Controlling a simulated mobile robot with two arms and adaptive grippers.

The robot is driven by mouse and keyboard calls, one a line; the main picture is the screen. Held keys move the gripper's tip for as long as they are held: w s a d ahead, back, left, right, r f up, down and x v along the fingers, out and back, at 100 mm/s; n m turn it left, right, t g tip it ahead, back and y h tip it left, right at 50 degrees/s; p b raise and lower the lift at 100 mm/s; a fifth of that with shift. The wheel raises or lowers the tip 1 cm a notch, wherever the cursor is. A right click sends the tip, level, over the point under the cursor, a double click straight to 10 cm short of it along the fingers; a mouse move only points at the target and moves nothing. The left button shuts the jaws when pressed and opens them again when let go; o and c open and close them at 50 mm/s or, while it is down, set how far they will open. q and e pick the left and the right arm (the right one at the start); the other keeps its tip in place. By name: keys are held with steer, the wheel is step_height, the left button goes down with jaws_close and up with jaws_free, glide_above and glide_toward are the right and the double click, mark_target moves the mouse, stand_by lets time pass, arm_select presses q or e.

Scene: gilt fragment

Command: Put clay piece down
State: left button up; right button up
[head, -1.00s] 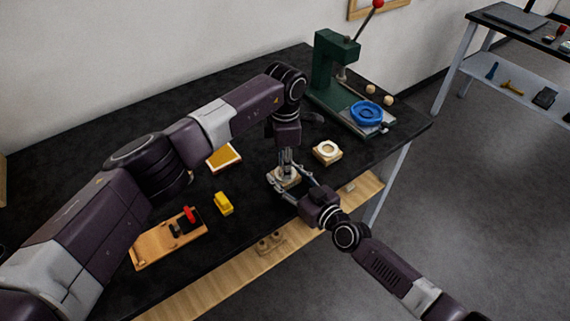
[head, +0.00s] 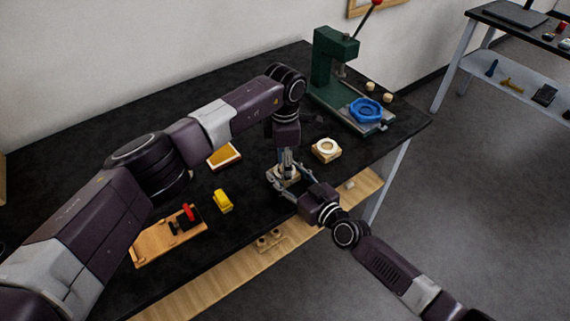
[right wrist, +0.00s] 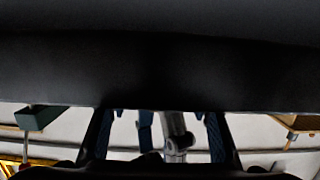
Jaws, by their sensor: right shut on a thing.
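A pale block-like piece (head: 287,173), with wood-coloured sides, is between the fingers of my right gripper (head: 284,180) at the front part of the black table. The right fingers are shut on it from the front right. My left gripper (head: 286,161) points straight down at the same piece from above. Its fingertips overlap the piece, and I cannot tell whether they grip something. I cannot make out the clay separately from the block. In the right wrist view, dark fingers show at the bottom and a dark surface fills the top; the held piece is not clear there.
A wooden block with a white ring (head: 326,149) stands close to the right. A green press (head: 335,65) with a blue round part (head: 367,110) is at the back right. A yellow block (head: 222,201), a yellow-topped tray (head: 224,157) and a wooden board (head: 160,243) lie left.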

arm_select(q)
steer(key=shift+s+f, duration=0.1)
steer(key=shift+s, duration=0.05)
arm_select(e)
steer(key=shift+r, duration=0.1)
arm_select(q)
step_height(320, 180, up, 13)
steer(key=shift+w+r, duration=0.2)
arm_select(e)
steer(key=o, duration=1.2)
